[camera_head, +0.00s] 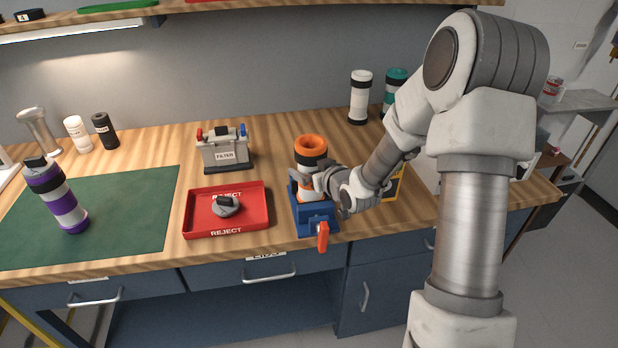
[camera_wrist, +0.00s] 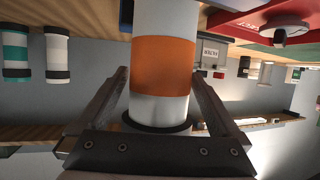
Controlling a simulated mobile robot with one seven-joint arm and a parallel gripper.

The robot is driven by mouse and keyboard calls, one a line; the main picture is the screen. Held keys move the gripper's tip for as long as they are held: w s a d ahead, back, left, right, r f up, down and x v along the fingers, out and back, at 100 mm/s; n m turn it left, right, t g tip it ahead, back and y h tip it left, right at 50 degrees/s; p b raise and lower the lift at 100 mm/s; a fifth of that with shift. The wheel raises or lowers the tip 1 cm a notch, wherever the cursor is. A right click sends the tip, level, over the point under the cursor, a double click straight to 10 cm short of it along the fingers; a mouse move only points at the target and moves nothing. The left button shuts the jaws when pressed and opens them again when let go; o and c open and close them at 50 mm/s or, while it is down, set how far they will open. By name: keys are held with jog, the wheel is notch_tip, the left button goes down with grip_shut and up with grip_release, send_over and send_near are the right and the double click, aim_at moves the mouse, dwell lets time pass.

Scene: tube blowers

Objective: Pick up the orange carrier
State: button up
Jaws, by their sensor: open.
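The orange carrier (camera_head: 310,150) is a white tube with an orange top and dark bands. It stands upright in a blue holder (camera_head: 318,222) with an orange-red handle at the bench's front. My gripper (camera_head: 312,184) is level with the carrier's middle, coming from the right. In the wrist view, the carrier's orange band (camera_wrist: 165,65) lies between the two spread fingers of my gripper (camera_wrist: 160,78). A gap shows beside the left finger; contact on the right cannot be told. The carrier's lower part is partly hidden by my gripper and the holder.
A red reject tray (camera_head: 256,222) with a grey object lies left of the holder. A filter box (camera_head: 224,150) stands behind the tray. A purple carrier (camera_head: 58,200) stands on the green mat (camera_head: 130,215). White (camera_head: 360,97) and teal (camera_head: 393,88) carriers stand at the back.

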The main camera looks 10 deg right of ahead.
aim_at(313, 153)
jog(key=c, duration=1.4)
jog(key=shift+r, duration=0.15)
jog(key=shift+r, duration=0.5)
jog(key=r, duration=0.3)
jog(key=shift+d+r, duration=0.25)
jog(key=shift+d, duration=0.05)
jog(key=s+d+r+p, duration=0.3)
jog(key=s+d+r, duration=0.2)
jog(key=d, duration=0.4)
jog(key=shift+s+r, duration=0.15)
jog(key=shift+r, duration=0.4)
